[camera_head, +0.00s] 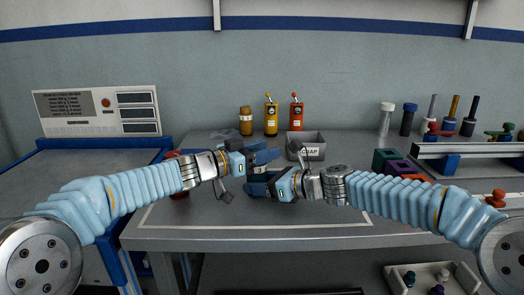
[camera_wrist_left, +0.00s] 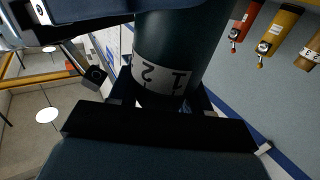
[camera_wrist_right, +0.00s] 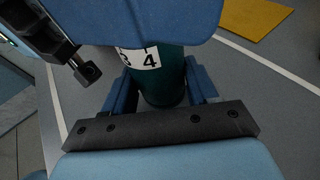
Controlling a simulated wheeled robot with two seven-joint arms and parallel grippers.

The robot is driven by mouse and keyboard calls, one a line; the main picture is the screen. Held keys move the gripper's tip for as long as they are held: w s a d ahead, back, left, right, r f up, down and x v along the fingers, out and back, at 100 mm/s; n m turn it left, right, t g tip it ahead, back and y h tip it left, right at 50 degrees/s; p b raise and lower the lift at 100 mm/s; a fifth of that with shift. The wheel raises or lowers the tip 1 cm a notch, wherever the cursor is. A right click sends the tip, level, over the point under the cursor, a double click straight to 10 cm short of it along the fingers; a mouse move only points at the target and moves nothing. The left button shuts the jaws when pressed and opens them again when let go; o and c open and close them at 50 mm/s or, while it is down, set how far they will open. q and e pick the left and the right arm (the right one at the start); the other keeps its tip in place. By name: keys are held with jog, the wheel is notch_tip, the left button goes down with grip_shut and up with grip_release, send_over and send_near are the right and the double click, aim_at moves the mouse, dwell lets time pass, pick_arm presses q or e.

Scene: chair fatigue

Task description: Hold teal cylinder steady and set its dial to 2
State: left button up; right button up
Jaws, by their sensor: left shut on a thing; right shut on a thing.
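The teal cylinder stands between my two grippers and is almost fully hidden by them in the head view. In the left wrist view its dark teal body (camera_wrist_left: 185,35) shows with a white band carrying 2 and 1, upside down. In the right wrist view the cylinder (camera_wrist_right: 160,85) shows part of the band with 3 and 4. My left gripper (camera_head: 266,156) is shut on its upper part. My right gripper (camera_head: 257,184) is shut on its lower part, just below. No index mark for the dial is readable.
The front table strip (camera_head: 250,232) is clear.

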pick_arm(q)
jog(key=shift+s+d+m+g+h, duration=0.1)
jog(key=shift+s+m+g+h, duration=0.1)
jog(key=shift+m+g+h, duration=0.75)
jog(key=shift+g, duration=0.65)
jog(key=o, duration=1)
jog(key=shift+m, duration=0.25)
jog(key=v, duration=0.7)
jog(key=shift+s+a+r, duration=0.1)
jog(key=shift+s+a, duration=0.05)
jog(key=shift+a, duration=0.05)
jog(key=shift+r, duration=0.1)
